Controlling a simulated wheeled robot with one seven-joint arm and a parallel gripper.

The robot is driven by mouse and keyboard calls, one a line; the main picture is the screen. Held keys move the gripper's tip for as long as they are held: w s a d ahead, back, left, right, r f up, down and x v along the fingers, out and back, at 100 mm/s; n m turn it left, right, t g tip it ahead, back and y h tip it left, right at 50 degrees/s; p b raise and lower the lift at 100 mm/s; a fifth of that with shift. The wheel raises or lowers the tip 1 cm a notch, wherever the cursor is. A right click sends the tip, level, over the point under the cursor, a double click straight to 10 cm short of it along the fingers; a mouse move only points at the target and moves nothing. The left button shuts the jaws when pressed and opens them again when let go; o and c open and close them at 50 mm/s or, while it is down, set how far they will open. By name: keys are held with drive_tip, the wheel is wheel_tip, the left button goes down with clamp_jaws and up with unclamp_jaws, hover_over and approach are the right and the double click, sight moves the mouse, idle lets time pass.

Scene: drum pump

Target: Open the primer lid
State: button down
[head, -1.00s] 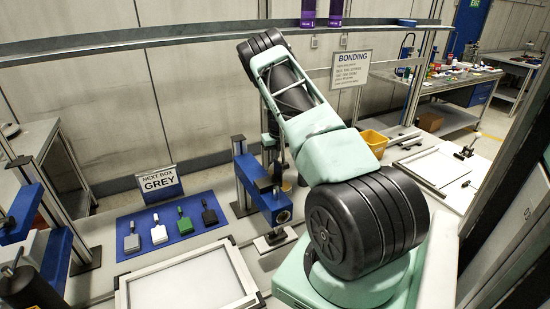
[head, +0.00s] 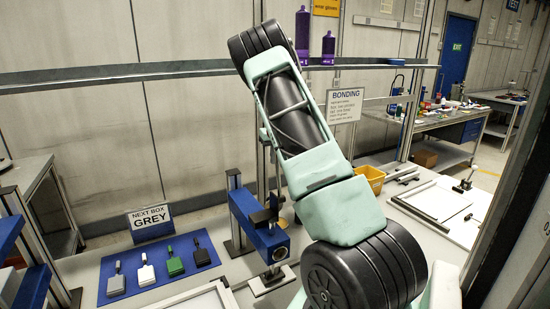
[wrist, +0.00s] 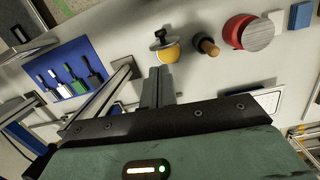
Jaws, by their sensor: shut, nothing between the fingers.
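A wooden-handled tool (wrist: 208,46) and a red pot with a grey top (wrist: 240,31) stand right of the yellow pot. A blue mat (head: 103,291) holds several paddles. A blue press (head: 258,225) stands beside my arm. A yellow bin (head: 372,178) is behind it.

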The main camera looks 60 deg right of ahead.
drive_tip(key=c, duration=2.1)
unclamp_jaws()
drive_tip(key=shift+r, duration=0.45)
drive_tip(key=o, duration=0.5)
drive_tip(key=shift+r, duration=0.15)
drive_tip(key=o, duration=0.5)
drive_tip(key=shift+s+a+f+n, duration=0.1)
drive_tip(key=shift+a+f+n, duration=0.1)
drive_tip(key=shift+n, duration=0.3)
drive_tip(key=shift+c, duration=0.2)
drive_tip(key=w+f+m+p, duration=0.1)
drive_tip(key=f+m, duration=0.5)
drive_tip(key=m, duration=0.6)
drive_tip(key=w+d+f+m+g+p, duration=0.1)
drive_tip(key=f+m+p, duration=0.2)
drive_tip(key=m, duration=0.9)
drive_tip(key=w+f+m+p, duration=0.1)
drive_tip(key=f+m+p, duration=0.1)
drive_tip(key=f+m, duration=0.8)
drive_tip(key=shift+w+d+m+g, duration=0.15)
drive_tip(key=shift+d+m+g, duration=0.2)
drive_tip(key=shift+m, duration=0.65)
